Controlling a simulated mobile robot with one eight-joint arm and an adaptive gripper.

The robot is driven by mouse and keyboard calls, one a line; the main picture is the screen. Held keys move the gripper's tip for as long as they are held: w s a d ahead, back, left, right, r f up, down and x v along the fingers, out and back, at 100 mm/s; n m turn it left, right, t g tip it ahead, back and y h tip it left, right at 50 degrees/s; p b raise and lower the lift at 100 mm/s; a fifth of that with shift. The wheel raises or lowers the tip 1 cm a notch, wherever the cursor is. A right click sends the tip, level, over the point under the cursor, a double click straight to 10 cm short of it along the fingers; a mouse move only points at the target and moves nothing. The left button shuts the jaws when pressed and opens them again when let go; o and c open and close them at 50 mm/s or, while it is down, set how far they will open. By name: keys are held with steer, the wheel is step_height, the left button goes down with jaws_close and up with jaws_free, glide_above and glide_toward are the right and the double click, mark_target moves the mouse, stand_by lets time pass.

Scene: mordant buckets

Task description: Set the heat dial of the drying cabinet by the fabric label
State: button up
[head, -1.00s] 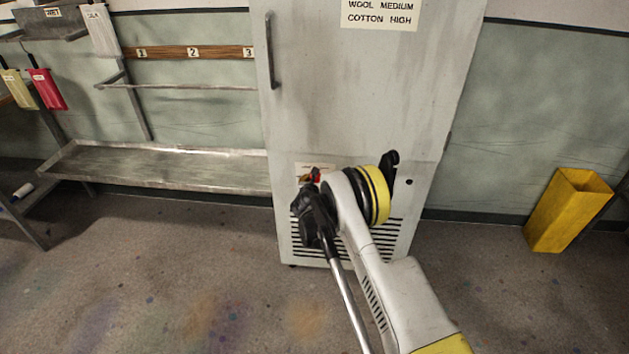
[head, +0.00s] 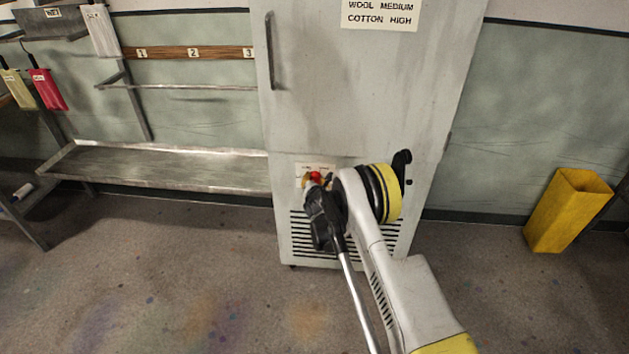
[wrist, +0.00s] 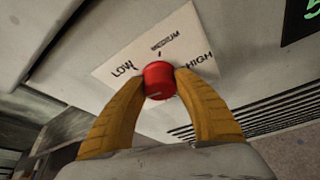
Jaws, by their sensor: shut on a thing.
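The red heat dial (wrist: 159,76) sits on a white plate (wrist: 108,68) marked LOW, MEDIUM and HIGH. In the wrist view, my gripper (wrist: 163,82) has its yellow fingers shut on the dial, one on each side. A small pale mark shows on the dial, but I cannot tell which setting it stands for. In the head view, the dial (head: 316,176) is low on the drying cabinet (head: 350,110), partly covered by my gripper (head: 313,182). A sign (head: 380,14) on the cabinet reads WOOL MEDIUM and COTTON HIGH; its top is cut off.
A pale cloth (head: 101,30) hangs at the upper left; its writing is hard to read. A metal shelf (head: 170,168) stands left of the cabinet. Yellow and red tagged pieces hang at the far left. A yellow bin (head: 566,210) stands right, with clear floor between.

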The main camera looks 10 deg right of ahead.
steer(key=m+t+y, duration=0.1)
steer(key=m, duration=0.2)
steer(key=shift+y, duration=0.3)
steer(key=shift+m+t+y, duration=0.6)
steer(key=shift+m, duration=0.6)
steer(key=o, duration=1.2)
steer(key=shift+c, duration=0.2)
steer(key=shift+s, duration=0.1)
steer(key=s+r, duration=0.1)
steer(key=s, duration=0.6)
steer(key=shift+d+r, duration=0.15)
steer(key=shift+r, duration=0.05)
